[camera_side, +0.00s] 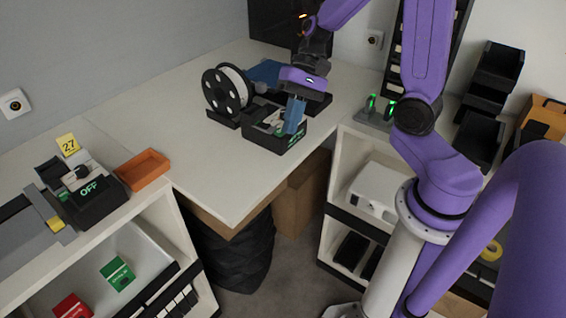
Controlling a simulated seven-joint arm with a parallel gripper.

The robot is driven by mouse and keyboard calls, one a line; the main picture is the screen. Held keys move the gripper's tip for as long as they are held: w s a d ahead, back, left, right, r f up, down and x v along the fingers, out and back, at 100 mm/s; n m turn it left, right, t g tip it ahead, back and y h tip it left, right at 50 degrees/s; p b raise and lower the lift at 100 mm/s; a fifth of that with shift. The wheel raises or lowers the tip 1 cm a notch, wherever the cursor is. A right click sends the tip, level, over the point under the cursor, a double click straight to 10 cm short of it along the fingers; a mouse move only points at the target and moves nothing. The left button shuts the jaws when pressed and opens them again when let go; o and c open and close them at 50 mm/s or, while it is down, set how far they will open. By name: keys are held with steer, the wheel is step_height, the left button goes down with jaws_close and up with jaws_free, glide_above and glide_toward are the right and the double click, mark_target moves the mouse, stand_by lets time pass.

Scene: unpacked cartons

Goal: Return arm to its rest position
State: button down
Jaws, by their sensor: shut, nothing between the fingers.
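My purple arm reaches in from the right over the white table (225,190). I cannot tell whether the fingertips touch the device.
A black spool (226,90) stands left of the gripper, close to it. An orange tray (142,169) and a device marked OFF (90,196) sit at the left. Black bins (490,85) are stacked at the right. The table's front part is bare.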

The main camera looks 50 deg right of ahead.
steer(key=s+a+r+n+t+h, duration=0.1)
steer(key=s+n+h, duration=0.5)
steer(key=s+n, duration=1.1)
steer(key=shift+a+r+n+h, duration=0.15)
steer(key=shift+a+n+h, duration=0.35)
steer(key=shift+n, duration=0.3)
